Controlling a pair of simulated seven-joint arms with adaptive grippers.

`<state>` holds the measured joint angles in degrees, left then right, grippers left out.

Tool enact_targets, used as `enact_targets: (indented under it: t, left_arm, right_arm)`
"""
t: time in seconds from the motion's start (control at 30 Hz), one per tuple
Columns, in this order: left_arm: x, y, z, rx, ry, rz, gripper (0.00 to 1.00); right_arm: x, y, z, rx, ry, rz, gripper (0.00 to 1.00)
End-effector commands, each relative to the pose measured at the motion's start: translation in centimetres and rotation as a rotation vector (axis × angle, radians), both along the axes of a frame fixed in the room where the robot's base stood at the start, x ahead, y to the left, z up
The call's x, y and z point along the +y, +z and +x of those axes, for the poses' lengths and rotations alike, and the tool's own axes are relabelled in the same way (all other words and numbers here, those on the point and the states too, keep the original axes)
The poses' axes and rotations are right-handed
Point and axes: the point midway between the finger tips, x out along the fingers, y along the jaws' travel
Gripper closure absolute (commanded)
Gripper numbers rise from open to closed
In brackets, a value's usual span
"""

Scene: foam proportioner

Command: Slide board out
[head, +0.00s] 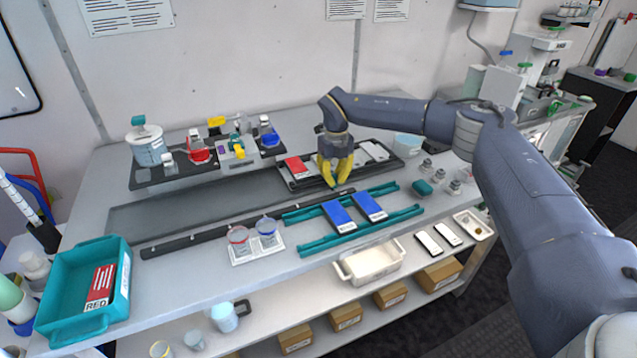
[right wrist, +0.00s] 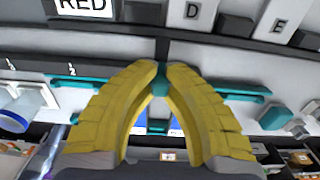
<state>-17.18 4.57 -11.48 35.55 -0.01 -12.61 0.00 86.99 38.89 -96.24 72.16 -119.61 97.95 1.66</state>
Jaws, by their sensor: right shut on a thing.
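The dark board (head: 297,187) lies at the back middle of the bench, with a red card and several grey cards on it. Its front edge also shows in the right wrist view (right wrist: 220,46), below a RED label and cards marked D and E. My right gripper (head: 336,184) has yellow fingers pointing down at the board's front edge. In the right wrist view its fingertips (right wrist: 160,78) meet on a small teal handle (right wrist: 160,84), which looks attached to the board's front. The fingers hide part of the board. My left gripper is not in view.
Teal rails (head: 303,246) with two blue cards (head: 338,214) lie just in front of the board. A white tray with two cups (head: 267,238) stands left of them. A teal bin (head: 118,272) is at the front left. A flat dark panel (head: 180,210) left of the board is clear.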

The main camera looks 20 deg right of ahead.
Motion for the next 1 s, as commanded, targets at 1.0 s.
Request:
enact_targets:
  t: [1.0]
  left_arm:
    - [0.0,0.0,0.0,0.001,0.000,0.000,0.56]
  right_arm:
    - [-2.6,0.0,0.1,-0.002,0.000,-0.002,0.62]
